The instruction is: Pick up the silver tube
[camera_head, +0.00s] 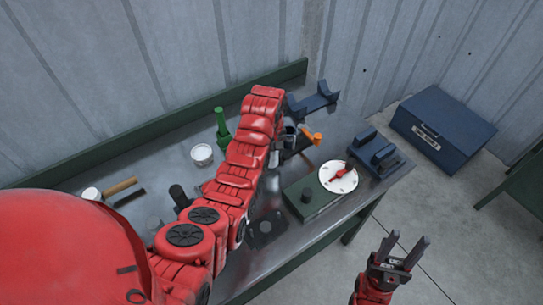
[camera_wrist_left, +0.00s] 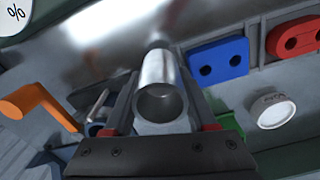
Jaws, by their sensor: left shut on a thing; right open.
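The silver tube (camera_wrist_left: 160,75) is a short, shiny, hollow cylinder in the left wrist view, its open end facing the camera. My left gripper (camera_wrist_left: 160,98) is shut on it, with one finger on each side. In the head view the left gripper (camera_head: 287,138) is over the workbench, partly hidden by my red arm, and the tube cannot be made out clearly there. My right gripper (camera_head: 405,248) is open and empty, over the floor in front of the bench's right part.
The metal workbench (camera_head: 285,262) carries a white disc (camera_head: 338,182) on a green base, a blue cradle (camera_head: 318,100), a blue fixture (camera_head: 378,155), an orange-handled part (camera_head: 312,136), a white tin (camera_head: 202,154) and a green part (camera_head: 222,124). A blue box (camera_head: 450,130) stands right.

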